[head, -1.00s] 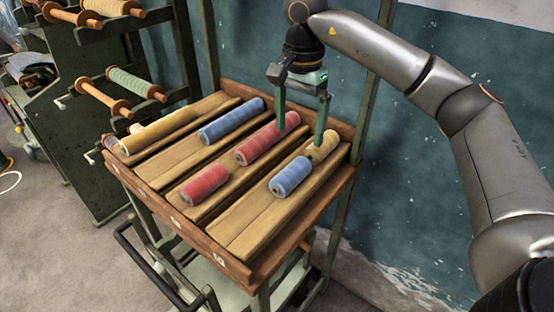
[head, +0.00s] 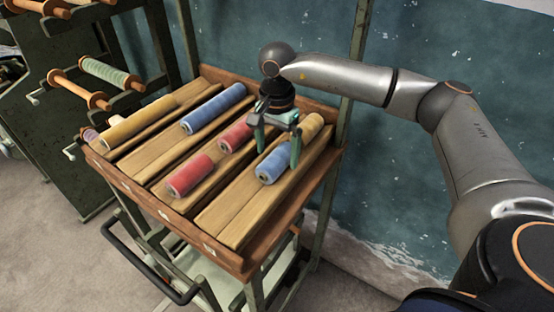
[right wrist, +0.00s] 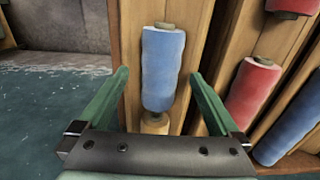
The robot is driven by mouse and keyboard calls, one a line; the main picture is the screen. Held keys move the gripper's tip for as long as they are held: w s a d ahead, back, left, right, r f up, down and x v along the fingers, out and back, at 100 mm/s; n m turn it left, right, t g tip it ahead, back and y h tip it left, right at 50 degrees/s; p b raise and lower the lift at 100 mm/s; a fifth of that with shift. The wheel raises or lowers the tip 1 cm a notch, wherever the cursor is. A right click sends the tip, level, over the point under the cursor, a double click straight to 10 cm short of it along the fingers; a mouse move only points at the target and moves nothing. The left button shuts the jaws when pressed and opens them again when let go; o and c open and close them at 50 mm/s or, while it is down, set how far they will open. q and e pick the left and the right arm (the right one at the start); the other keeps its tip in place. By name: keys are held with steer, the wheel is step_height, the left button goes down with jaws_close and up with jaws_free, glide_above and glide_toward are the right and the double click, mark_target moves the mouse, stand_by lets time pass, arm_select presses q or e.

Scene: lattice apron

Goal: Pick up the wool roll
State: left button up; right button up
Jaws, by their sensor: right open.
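Several wool rolls lie in the grooves of a slatted wooden tray (head: 228,262). My right gripper (head: 279,158) is open at the near blue roll (head: 272,170). In the right wrist view that blue roll (right wrist: 162,68) shows between the open green fingers (right wrist: 160,75), with a gap on both sides. I cannot tell how far the fingertips are above the slats. A yellow roll (head: 310,127) lies in the same groove behind it, partly hidden by the gripper. A red roll (head: 235,138) is partly covered by the gripper; another red roll (head: 190,175) lies nearer. My left gripper is not in view.
Another blue roll (head: 213,108) and a long yellow roll (head: 140,120) lie in the tray's other grooves. A raised wooden rim and upright posts (head: 355,75) bound the stand. A dark green rack (head: 55,125) with spools stands at the left. A wall (head: 430,170) is behind.

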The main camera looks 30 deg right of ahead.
steer(key=shift+f, duration=0.5)
steer(key=c, duration=1.6)
steer(key=shift+o, duration=0.2)
steer(key=shift+r, duration=0.15)
steer(key=shift+r, duration=0.6)
steer(key=s+a+r+b, duration=0.1)
steer(key=a+r+b, duration=0.1)
steer(key=a+r, duration=0.9)
steer(key=a, duration=0.3)
steer(key=shift+s+r, duration=0.4)
